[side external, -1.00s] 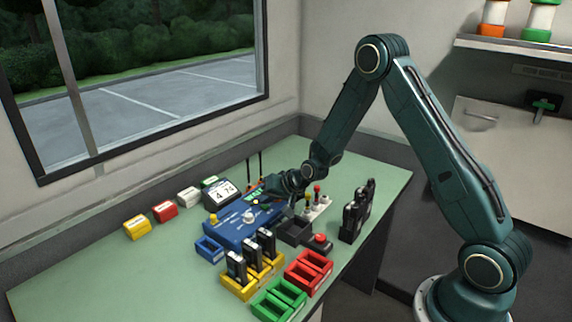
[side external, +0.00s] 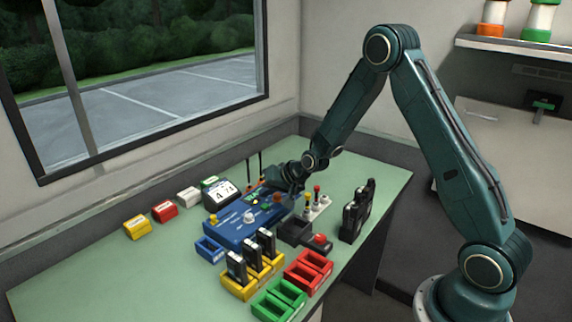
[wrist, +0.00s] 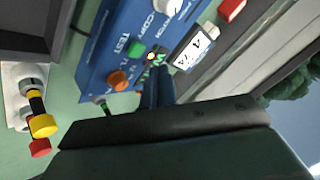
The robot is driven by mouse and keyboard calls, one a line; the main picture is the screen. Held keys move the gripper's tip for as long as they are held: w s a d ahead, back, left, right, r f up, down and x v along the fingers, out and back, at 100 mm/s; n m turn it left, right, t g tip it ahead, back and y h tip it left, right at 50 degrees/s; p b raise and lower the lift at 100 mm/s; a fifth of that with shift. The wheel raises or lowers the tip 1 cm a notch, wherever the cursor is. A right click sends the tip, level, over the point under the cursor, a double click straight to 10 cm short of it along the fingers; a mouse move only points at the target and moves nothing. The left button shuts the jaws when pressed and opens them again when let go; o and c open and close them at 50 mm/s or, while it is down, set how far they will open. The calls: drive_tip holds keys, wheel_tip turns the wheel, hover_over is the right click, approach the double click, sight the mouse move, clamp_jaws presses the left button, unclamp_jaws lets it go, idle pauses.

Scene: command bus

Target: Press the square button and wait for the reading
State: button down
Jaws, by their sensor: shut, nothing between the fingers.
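The blue console (side external: 232,234) sits on the green bench, with knobs and buttons on its top. It also fills the upper middle of the wrist view (wrist: 95,60). In the wrist view, a green, roughly square button (wrist: 135,50) lies beside the word TEST, and a round orange button (wrist: 118,80) is near it. A small lit lamp (wrist: 150,57) and green lettering (wrist: 160,58) show just beyond my fingertips. My gripper (side external: 287,192) is shut and empty over the console's far right part. Its fingers (wrist: 158,85) hide part of the panel. I cannot tell whether they touch it.
A white display with digits (side external: 220,194) stands behind the console. Yellow (side external: 137,227), red and white blocks line the window side. Yellow, red (side external: 308,272) and green (side external: 279,300) trays stand in front. Black upright units (side external: 355,215) and small levers (side external: 317,205) are at right.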

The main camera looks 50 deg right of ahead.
sight(268, 210)
wheel_tip(268, 210, up, 4)
drive_tip(key=shift+f, duration=0.2)
idle(0.8)
drive_tip(key=s+a+r+n+g, duration=0.1)
drive_tip(key=s+a+r+n, duration=0.15)
drive_tip(key=s+r, duration=0.5)
drive_tip(key=s+a+r+n+g, duration=0.1)
drive_tip(key=s+a+r+n, duration=0.1)
drive_tip(key=s+a+r, duration=0.4)
drive_tip(key=s+r+n, duration=0.1)
drive_tip(key=s+r, duration=0.2)
drive_tip(key=s, duration=0.8)
drive_tip(key=s+r+n+g+h, duration=0.1)
drive_tip(key=s+r+n, duration=0.1)
drive_tip(key=s, duration=0.9)
drive_tip(key=shift+s+d+r+g, duration=0.15)
drive_tip(key=shift+d+r+g, duration=0.15)
drive_tip(key=shift+d+r, duration=0.1)
